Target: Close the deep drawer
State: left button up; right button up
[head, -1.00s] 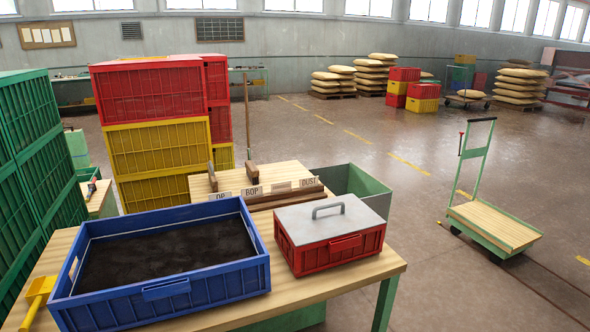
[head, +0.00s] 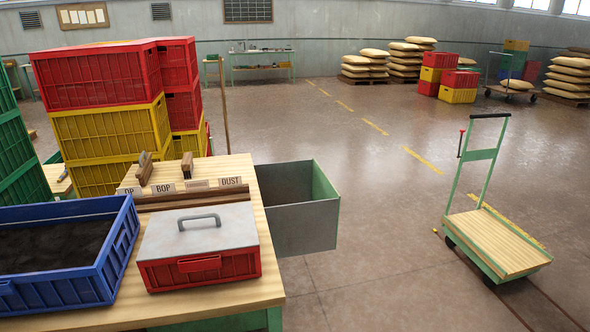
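The deep drawer (head: 300,228) is a grey-green metal box sticking out from the right side of the wooden-topped bench (head: 262,290). It stands open, and its inside shows from above at the far end. Its near grey face and right end are clear of other things. Where it meets the bench is partly hidden by the worktop. Neither of my grippers shows in the head view.
A red crate with a grey lid (head: 199,249) and a blue crate of dark material (head: 68,255) stand on the bench. A green hand cart (head: 494,240) stands to the right. Open floor lies between drawer and cart. Red and yellow crates (head: 107,130) are stacked behind.

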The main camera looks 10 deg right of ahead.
aim_at(301, 205)
jog(key=l+u, duration=0.15)
jog(key=l, duration=0.6)
jog(key=l+u, duration=0.1)
jog(key=l, duration=0.65)
jog(key=l+u, duration=0.15)
jog(key=l, duration=0.6)
jog(key=k+l+u, duration=0.15)
jog(key=l, duration=1)
jog(key=i+l, duration=0.1)
jog(key=l, duration=0.35)
jog(key=i+j, duration=0.65)
jog(key=i, duration=0.25)
jog(key=i+j+u, duration=0.1)
jog(key=i+j, duration=0.25)
jog(key=i, duration=0.1)
